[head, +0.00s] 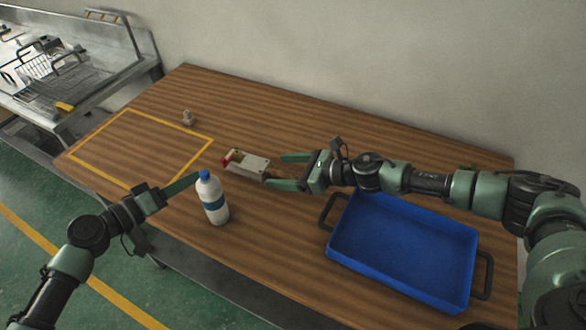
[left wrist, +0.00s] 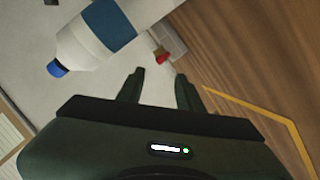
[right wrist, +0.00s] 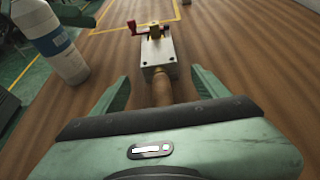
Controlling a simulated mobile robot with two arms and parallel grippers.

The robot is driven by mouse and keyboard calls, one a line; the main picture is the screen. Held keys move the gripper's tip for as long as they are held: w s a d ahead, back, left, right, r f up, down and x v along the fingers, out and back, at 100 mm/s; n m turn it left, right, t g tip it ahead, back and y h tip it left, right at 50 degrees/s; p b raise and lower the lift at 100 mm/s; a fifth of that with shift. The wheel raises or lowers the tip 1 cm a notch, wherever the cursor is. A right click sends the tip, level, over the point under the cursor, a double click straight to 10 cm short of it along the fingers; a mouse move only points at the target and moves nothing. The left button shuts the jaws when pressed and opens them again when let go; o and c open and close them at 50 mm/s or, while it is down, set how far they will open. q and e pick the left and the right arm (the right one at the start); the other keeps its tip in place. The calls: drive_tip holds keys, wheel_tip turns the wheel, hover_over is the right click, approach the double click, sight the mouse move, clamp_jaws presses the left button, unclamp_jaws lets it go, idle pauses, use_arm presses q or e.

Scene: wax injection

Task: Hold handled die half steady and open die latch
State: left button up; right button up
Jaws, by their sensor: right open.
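The die (head: 250,164) is a grey metal block lying on the wooden table, with a red latch (head: 229,157) at its left end and a wooden handle at its right. In the right wrist view the die (right wrist: 160,60) lies ahead with its handle (right wrist: 162,90) between the fingers. My right gripper (head: 284,171) is open, its fingers on either side of the handle with gaps to it. My left gripper (head: 192,181) is left of the die, beside the bottle. In the left wrist view its fingers (left wrist: 158,85) are apart and empty, with the red latch (left wrist: 162,55) beyond.
A white bottle with a blue cap (head: 214,202) stands close to my left gripper, in front of the die. A blue tray (head: 340,262) is at the right. A small metal piece (head: 187,118) sits near the yellow taped rectangle (head: 150,116). Bare table lies behind the die.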

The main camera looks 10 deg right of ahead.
sight(275, 170)
drive_tip(key=shift+x, duration=2.25)
